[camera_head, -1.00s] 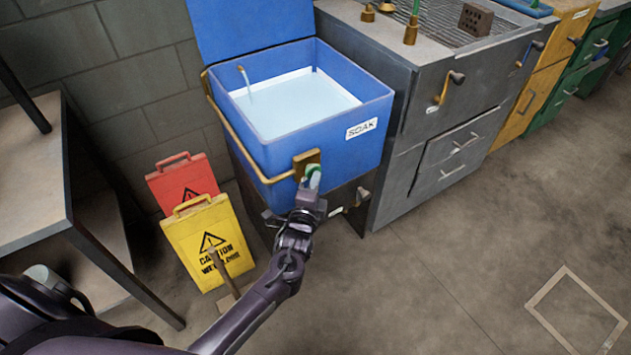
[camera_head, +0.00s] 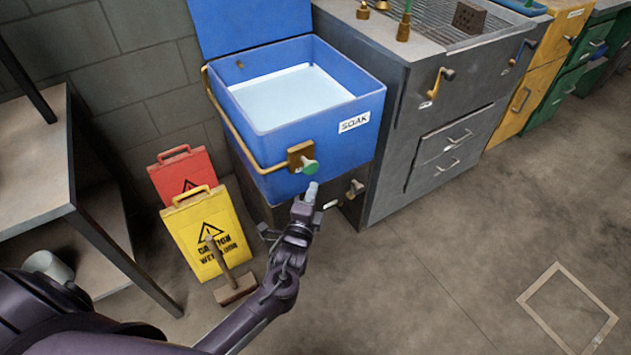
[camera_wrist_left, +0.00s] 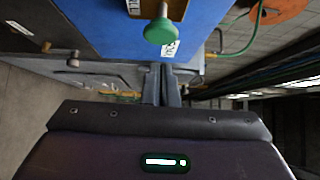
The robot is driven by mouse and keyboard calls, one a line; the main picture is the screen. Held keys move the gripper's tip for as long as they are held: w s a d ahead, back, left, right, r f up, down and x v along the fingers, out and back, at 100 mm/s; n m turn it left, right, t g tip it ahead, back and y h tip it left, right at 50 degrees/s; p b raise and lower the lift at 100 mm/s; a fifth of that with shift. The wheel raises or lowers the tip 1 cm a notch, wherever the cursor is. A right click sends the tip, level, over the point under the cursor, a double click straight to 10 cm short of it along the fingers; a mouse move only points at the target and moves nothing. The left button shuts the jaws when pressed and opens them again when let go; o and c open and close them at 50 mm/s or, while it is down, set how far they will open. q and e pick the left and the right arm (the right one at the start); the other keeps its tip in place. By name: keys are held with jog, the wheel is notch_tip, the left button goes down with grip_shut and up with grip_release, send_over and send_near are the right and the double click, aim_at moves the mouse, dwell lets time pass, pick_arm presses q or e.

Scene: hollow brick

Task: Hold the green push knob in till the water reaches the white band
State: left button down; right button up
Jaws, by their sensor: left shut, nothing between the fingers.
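The green push knob (camera_head: 309,167) stands out from a brass plate on the front of the blue SOAK tank (camera_head: 310,147). It also shows in the left wrist view (camera_wrist_left: 160,30). My left gripper (camera_head: 312,190) is shut and empty, a little below and in front of the knob, apart from it. Its fingertips show in the wrist view (camera_wrist_left: 162,75). Pale water (camera_head: 290,95) fills much of the tank, and no stream runs from the spout (camera_head: 239,65). Only a thin white edge of the band shows at the water's far side; the exact level against it is hard to tell. My right gripper is out of view.
A yellow caution sign (camera_head: 211,240) and a red one (camera_head: 183,175) stand left of the tank, with a wooden-handled tool (camera_head: 235,290) before them. Grey drawers (camera_head: 440,150) adjoin on the right. A table (camera_head: 40,190) stands at left.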

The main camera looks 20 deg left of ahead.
pick_arm(q)
jog(key=s, duration=0.6)
jog(key=shift+d, duration=0.45)
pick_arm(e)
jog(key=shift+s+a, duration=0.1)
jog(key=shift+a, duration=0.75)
pick_arm(q)
jog(key=shift+s, duration=0.1)
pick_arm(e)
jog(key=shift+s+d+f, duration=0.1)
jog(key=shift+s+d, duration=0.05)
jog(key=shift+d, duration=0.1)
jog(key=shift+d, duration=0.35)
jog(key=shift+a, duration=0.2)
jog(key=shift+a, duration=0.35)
